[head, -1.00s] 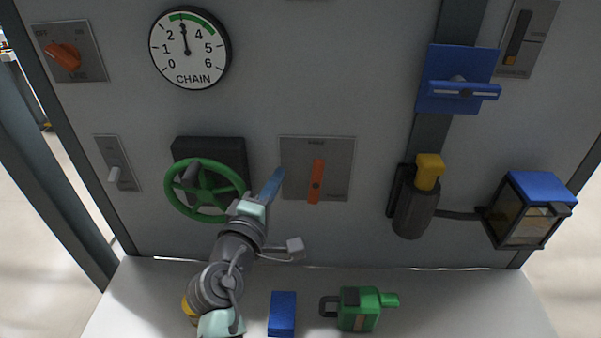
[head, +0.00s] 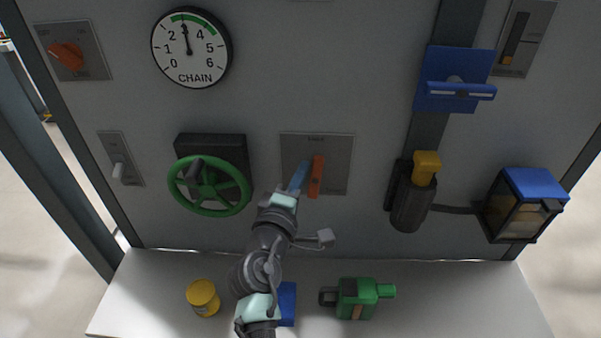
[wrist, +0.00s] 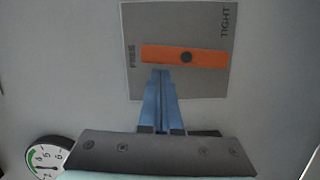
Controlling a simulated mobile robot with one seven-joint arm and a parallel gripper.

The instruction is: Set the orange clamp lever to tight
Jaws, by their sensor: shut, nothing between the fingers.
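The orange clamp lever (head: 315,181) sits on a grey plate on the wall panel and stands almost upright in the head view. In the wrist view the lever (wrist: 207,58) lies level across its plate (wrist: 205,85), turning on a dark pivot. One end points at FREE on the left; TIGHT is at the upper right corner. My gripper (head: 303,169) is shut and empty, beside the lever's upper half, on its left. In the wrist view its fingertips (wrist: 161,74) are at the edge of the FREE end; I cannot tell whether they touch it.
A green handwheel (head: 208,210) is left of my arm. A dark holder (head: 408,205) with a yellow top and a blue lantern (head: 533,187) are to the right. A yellow can (head: 203,297), a blue block (head: 288,303) and a green can (head: 357,299) stand on the shelf.

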